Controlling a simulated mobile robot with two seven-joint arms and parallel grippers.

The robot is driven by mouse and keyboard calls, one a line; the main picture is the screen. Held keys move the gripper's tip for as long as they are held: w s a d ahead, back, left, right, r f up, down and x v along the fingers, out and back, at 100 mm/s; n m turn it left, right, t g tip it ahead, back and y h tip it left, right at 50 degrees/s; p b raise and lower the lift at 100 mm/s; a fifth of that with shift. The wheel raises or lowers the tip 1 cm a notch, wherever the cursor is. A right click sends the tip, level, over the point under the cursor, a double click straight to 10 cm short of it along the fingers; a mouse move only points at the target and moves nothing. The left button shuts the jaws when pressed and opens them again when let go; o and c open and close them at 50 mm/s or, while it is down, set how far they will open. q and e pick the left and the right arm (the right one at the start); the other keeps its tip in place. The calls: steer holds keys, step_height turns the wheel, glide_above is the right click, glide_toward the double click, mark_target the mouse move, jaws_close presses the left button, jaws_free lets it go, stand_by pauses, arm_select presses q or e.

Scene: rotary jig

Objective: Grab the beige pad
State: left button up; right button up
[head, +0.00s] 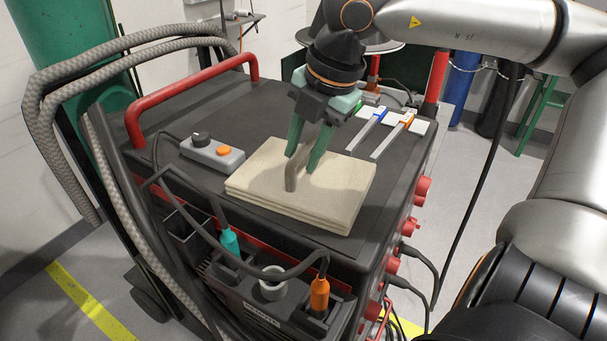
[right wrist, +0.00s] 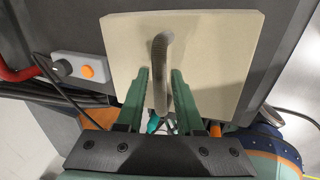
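The beige pad (head: 335,195) is a square slab that looks layered. It lies flat on the dark top of a cart-like machine (head: 215,105). A grey-brown upright handle (head: 291,176) stands at its middle. My right gripper (head: 304,160) reaches down over the pad with green fingers apart. In the right wrist view the pad (right wrist: 205,50) fills the upper middle. The handle (right wrist: 160,60) lies between the fingertips of the gripper (right wrist: 160,72), with a visible gap on each side. My left gripper is not in view.
A grey control box (head: 212,153) with a black knob and orange button sits left of the pad. Blue and orange-marked clamps (head: 380,135) lie behind it. A red rail (head: 190,90) edges the left side. Cables and a tool holder (head: 270,290) are at the front.

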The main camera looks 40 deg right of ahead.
steer(key=shift+f, duration=0.15)
jaws_close()
stand_by(1.4)
